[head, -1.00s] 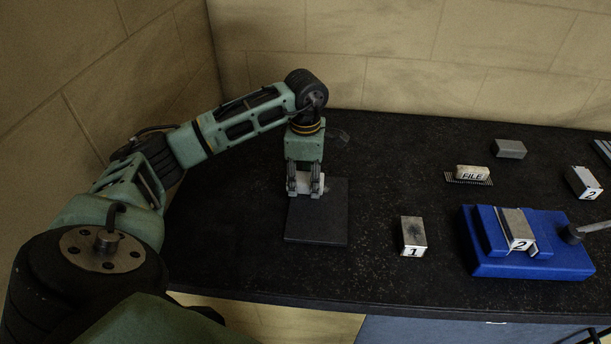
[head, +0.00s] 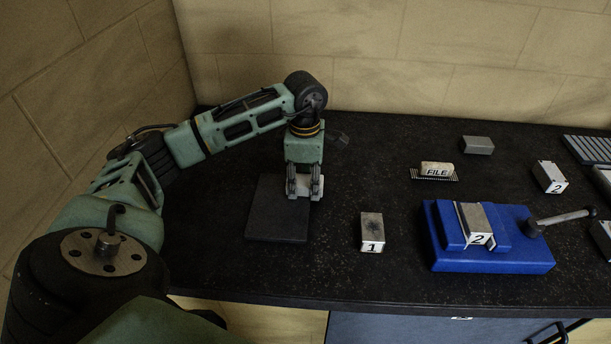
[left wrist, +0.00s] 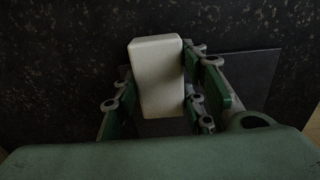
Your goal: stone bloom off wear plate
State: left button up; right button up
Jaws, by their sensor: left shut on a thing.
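My left gripper (head: 305,191) is shut on a pale, whitish stone block (head: 307,184). In the left wrist view the stone (left wrist: 157,72) sits between the green fingers, its far end sticking out. The gripper is low at the right edge of a dark flat pad (head: 277,228); I cannot tell if the stone touches anything. A metal block marked 1 (head: 371,231), with a dark smudge on its top, stands on the bench right of the gripper. A metal block marked 2 (head: 477,221) sits in a blue vise-like fixture (head: 490,261). My right gripper is not in view.
A file card (head: 436,171) with a pale FILE block stands on the black bench (head: 330,275). Behind are a grey block (head: 477,145), another block marked 2 (head: 549,177) and a slatted rack (head: 588,149). A lever (head: 562,218) juts from the fixture. Bench between pad and block 1 is clear.

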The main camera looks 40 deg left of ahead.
pick_arm(q)
jog(key=r, duration=0.2)
jog(key=r+p, duration=0.1)
jog(key=shift+w+d, duration=0.25)
jog(key=shift+w, duration=0.05)
jog(key=shift+s+a+r+p, duration=0.2)
jog(key=shift+s+r+p, duration=0.05)
jog(key=shift+r+p, duration=0.35)
jog(key=shift+s+a+r+p, duration=0.1)
jog(key=shift+r+p, duration=0.3)
jog(key=shift+r, duration=0.4)
jog(key=shift+r+p, duration=0.45)
jog(key=shift+r, duration=0.25)
jog(key=shift+r+p, duration=0.3)
jog(key=shift+r, duration=0.3)
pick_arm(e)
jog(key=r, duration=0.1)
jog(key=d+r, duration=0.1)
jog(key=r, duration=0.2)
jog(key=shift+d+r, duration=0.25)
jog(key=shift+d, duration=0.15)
